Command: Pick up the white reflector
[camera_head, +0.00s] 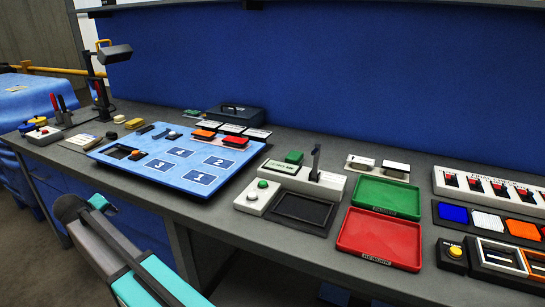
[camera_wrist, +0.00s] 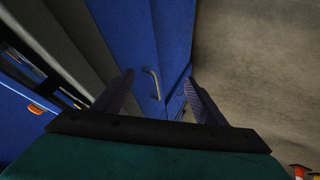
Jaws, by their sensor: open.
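The white reflector (camera_head: 487,222) is a small white ribbed square on the dark strip at the right of the bench in the head view. It sits in a row between a blue reflector (camera_head: 453,213) and an orange reflector (camera_head: 523,229). My gripper (camera_wrist: 158,92) is open and empty in the wrist view, its two dark fingers apart. It faces a blue cabinet front with a metal handle (camera_wrist: 152,84). My arm is at the lower left of the head view, in front of the bench and far from the reflector. The wrist view does not show the reflector.
A white panel with red switches (camera_head: 490,187) stands behind the reflectors. A box with a yellow button (camera_head: 454,253) and framed slots (camera_head: 499,257) are in front. Left are red (camera_head: 380,237) and green (camera_head: 388,196) trays, a dark tray and a blue numbered board (camera_head: 150,172).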

